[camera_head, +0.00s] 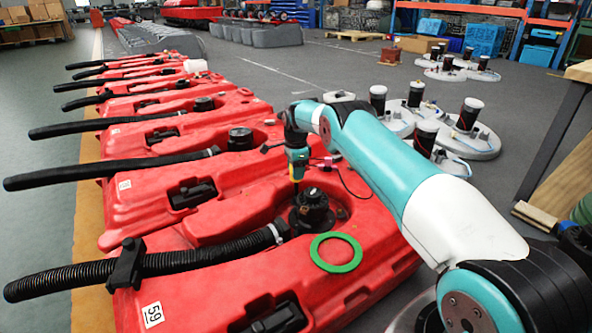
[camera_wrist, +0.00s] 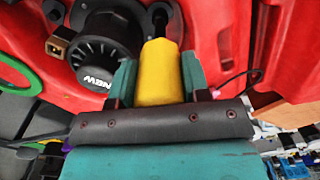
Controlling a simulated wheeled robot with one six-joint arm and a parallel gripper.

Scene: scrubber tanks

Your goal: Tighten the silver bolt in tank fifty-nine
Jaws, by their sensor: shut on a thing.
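Tank fifty-nine is the nearest red tank (camera_head: 190,294), with a white "59" label (camera_head: 153,314) at its front left. A black round fitting (camera_head: 313,210) sits on its top and shows large in the wrist view (camera_wrist: 98,60). My gripper (camera_head: 297,158) is above the tank, just behind the fitting. In the wrist view its teal fingers (camera_wrist: 157,80) are shut on a yellow tool handle (camera_wrist: 156,68). The tool's dark shaft (camera_wrist: 159,20) points down at the tank beside the fitting. The silver bolt cannot be made out; the tool's tip contact is unclear.
A green ring (camera_head: 335,268) lies on the tank near the fitting. A black ribbed hose (camera_head: 185,262) runs left from the fitting. More red tanks (camera_head: 150,192) with black hoses stand in a row behind. Grey round bases with cylinders (camera_head: 470,118) stand on the floor right.

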